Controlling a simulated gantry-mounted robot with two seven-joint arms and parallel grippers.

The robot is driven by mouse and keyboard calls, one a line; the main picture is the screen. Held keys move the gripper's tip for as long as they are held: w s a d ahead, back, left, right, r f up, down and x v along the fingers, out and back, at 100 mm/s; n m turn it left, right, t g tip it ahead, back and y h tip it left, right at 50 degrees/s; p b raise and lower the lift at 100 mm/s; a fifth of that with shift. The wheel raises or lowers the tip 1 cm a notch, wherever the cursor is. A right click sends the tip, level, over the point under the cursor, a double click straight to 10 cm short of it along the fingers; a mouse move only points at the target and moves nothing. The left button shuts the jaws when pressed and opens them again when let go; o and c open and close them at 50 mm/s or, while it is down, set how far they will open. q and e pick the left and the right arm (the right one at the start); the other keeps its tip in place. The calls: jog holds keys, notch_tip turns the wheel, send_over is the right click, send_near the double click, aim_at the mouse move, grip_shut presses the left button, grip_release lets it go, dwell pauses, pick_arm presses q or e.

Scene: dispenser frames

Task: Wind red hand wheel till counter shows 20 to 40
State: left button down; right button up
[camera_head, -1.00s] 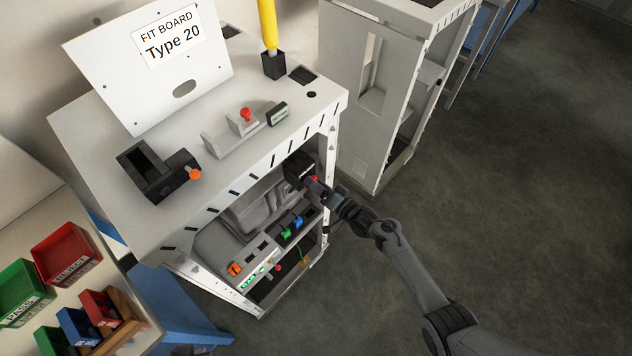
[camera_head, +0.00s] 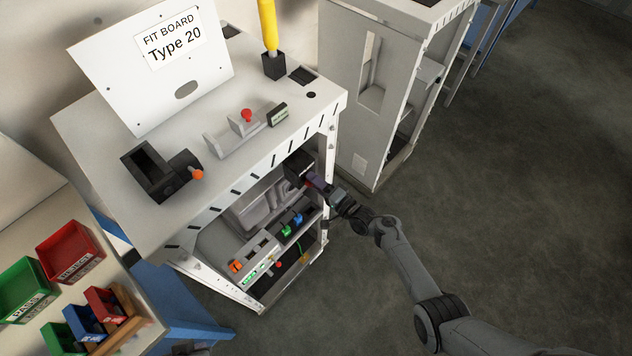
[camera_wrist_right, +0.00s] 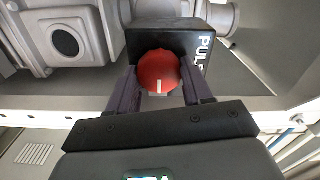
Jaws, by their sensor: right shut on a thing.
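The red hand wheel (camera_wrist_right: 159,72) is a round knob with a white mark near its lower rim. It sits on the front of a black box (camera_wrist_right: 190,38) with white lettering that starts "PUL". In the right wrist view the two purple-grey fingers of my right gripper (camera_wrist_right: 160,84) are closed on either side of the wheel. In the head view my right gripper (camera_head: 317,183) reaches into the cabinet's open front at the black box (camera_head: 298,166), and hides most of the wheel. No counter reading is legible. My left gripper is not seen.
The cabinet (camera_head: 332,165) has a white upright beside my right arm. Below are a panel with green lights (camera_head: 250,277) and blue and green knobs (camera_head: 292,224). A fit board (camera_head: 150,70) stands on top. Red (camera_head: 70,252) and green bins (camera_head: 24,290) stand left.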

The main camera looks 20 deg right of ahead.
jog(key=o, duration=1)
jog(key=shift+o, duration=0.2)
jog(key=p+v, duration=0.2)
jog(key=v, duration=0.9)
